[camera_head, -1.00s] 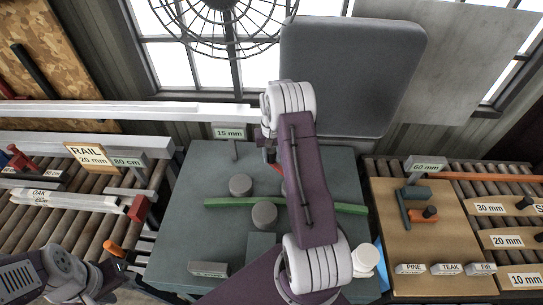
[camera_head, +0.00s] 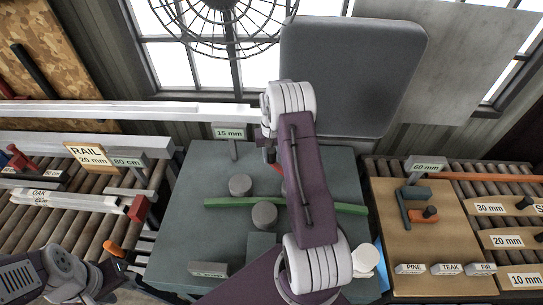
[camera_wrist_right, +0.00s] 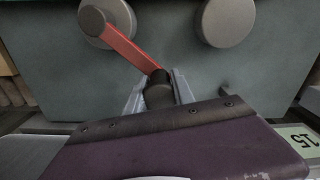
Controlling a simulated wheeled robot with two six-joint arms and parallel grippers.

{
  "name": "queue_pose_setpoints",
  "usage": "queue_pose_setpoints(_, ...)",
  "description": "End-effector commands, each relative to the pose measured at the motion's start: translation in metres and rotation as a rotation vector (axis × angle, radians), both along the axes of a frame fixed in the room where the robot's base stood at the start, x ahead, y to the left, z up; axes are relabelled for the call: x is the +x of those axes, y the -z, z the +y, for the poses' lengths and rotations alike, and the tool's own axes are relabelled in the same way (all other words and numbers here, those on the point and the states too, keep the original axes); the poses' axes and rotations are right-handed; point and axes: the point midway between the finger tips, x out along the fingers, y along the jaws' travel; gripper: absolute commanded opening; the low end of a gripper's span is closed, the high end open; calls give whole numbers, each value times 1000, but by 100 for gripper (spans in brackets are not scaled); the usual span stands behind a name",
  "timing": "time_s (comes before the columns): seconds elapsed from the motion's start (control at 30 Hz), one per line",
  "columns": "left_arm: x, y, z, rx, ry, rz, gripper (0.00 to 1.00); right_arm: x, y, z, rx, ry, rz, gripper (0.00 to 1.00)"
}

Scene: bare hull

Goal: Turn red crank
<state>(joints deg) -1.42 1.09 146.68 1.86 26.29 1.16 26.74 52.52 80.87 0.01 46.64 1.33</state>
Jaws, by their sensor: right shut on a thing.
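The red crank (camera_wrist_right: 132,45) shows in the right wrist view. Its red arm runs from a round grey hub (camera_wrist_right: 93,21) down to a dark knob (camera_wrist_right: 158,92). My right gripper (camera_wrist_right: 160,86) is shut on that knob, a finger on either side.
The grey-green table (camera_head: 190,225) bears two grey round knobs (camera_head: 240,185) and a green bar (camera_head: 225,202). A roller rack with rails (camera_head: 75,200) stands on the left. A wooden board (camera_head: 405,255) with small parts lies on the right. A grey panel (camera_head: 350,70) stands behind.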

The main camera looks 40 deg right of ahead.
Motion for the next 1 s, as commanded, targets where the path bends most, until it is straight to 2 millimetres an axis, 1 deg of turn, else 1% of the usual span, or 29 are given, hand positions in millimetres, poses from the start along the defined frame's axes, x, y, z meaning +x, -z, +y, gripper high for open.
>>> queue_pose_setpoints(0.17, 0, -1, 0, 0, 0, 0, 36, 0, -2, -4, -1, 23, 0, 0)
queue_pose_setpoints(0.37, 0, -1, 0, 0, 0, 0, 36, 2, -2, -15, -2, 118, -1, 0)
queue_pose_setpoints(0.7, 0, -1, 0, 0, 0, 0, 36, -3, -2, -51, -3, 419, -3, 0)
queue_pose_setpoints(1.0, 0, 0, 0, 0, 0, 0, 36, -17, -2, -82, -4, 705, -3, 0)
